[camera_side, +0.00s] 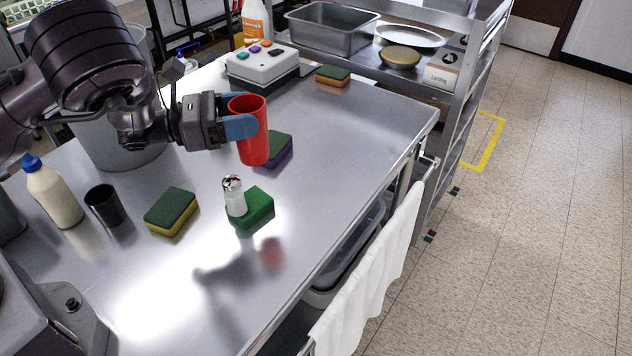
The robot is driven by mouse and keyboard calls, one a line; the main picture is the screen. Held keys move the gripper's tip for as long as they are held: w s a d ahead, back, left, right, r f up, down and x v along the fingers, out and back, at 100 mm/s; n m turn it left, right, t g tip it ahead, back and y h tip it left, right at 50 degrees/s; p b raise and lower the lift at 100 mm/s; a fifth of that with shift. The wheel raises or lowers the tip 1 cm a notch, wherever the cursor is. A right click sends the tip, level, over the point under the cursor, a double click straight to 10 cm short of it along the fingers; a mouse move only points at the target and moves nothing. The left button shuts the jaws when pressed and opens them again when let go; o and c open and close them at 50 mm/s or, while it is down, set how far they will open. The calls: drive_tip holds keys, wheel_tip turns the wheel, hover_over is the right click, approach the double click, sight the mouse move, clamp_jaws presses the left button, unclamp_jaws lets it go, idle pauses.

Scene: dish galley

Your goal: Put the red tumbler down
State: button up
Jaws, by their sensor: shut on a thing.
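The red tumbler (255,146) is upright in the side view, right of my arm. My gripper (240,126) is shut on it from the left, with a blue finger across its side. The tumbler appears held above the steel table (330,150); a reddish reflection shows on the tabletop lower in the picture. Its lower part overlaps a green and purple sponge (281,148) behind it. The second finger is hidden.
A salt shaker (234,197) stands by a green sponge (257,208). A green-yellow sponge (172,211), black cup (105,205) and cream bottle (54,192) are at left. A button box (262,66) and another sponge (333,78) are behind. The table's right side is clear.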

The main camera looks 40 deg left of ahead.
drive_tip(key=shift+w+d+f+m+g+h, duration=0.4)
drive_tip(key=shift+w+d+f, duration=0.5)
drive_tip(key=shift+w+f, duration=1.1)
drive_tip(key=shift+w+d+f+m+g+h, duration=0.4)
drive_tip(key=shift+w+d+f, duration=0.5)
drive_tip(key=shift+w+f, duration=1.05)
drive_tip(key=shift+w+d+f+m+g+h, duration=0.4)
drive_tip(key=shift+w+d+f, duration=0.5)
drive_tip(key=shift+w+f, duration=1.1)
drive_tip(key=shift+s+f, duration=0.25)
drive_tip(key=shift+f, duration=0.15)
drive_tip(key=o, duration=0.9)
drive_tip(key=shift+o, duration=0.2)
